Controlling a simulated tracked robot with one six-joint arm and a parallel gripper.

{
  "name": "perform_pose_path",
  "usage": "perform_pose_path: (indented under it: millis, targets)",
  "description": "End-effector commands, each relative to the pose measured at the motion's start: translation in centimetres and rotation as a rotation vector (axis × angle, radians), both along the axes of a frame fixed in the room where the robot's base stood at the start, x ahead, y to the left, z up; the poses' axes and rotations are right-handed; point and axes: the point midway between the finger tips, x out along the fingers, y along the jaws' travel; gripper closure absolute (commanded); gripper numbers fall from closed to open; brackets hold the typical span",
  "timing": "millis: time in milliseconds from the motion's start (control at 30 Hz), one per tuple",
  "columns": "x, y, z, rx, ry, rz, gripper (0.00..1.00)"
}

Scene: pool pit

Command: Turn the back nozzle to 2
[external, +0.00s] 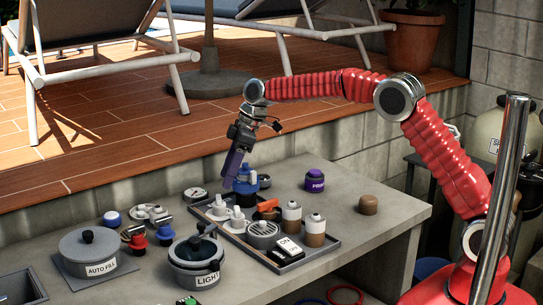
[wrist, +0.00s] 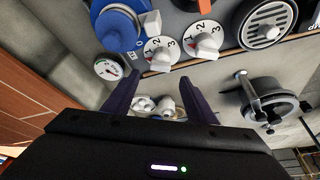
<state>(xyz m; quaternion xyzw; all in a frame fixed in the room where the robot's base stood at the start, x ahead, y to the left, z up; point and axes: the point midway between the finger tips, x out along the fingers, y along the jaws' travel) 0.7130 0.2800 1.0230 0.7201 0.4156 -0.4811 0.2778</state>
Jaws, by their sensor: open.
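Two white nozzles stand on dials numbered 1 to 3 at the tray's left end. The back nozzle (external: 219,207) is nearer the blue-topped fitting; it also shows in the wrist view (wrist: 160,60). The front nozzle (external: 237,220) is beside the round grille and shows right of it in the wrist view (wrist: 206,46). I cannot tell which number the back nozzle points at. My gripper (external: 228,184) is open and empty, tilted down above the tray's left end. In the wrist view its fingertips (wrist: 160,78) are apart, just below the back nozzle in the picture.
A blue fitting (wrist: 118,28) and a gauge (wrist: 108,68) are close to the back nozzle. The round grille (external: 262,232) and brown-and-white bottles stand on the tray. The LIGHT pot (external: 196,262) and AUTO FILL lid (external: 88,250) are at the left front.

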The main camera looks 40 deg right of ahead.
Motion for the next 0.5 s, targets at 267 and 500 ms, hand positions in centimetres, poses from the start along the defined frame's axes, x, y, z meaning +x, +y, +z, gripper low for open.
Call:
perform_pose_path:
  millis: [267, 500]
  targets:
    - [0.8, 1.4, -4.0, -0.001, 0.002, 0.000, 0.48]
    - [1.2, 2.1, -5.8, 0.000, 0.000, 0.000, 0.48]
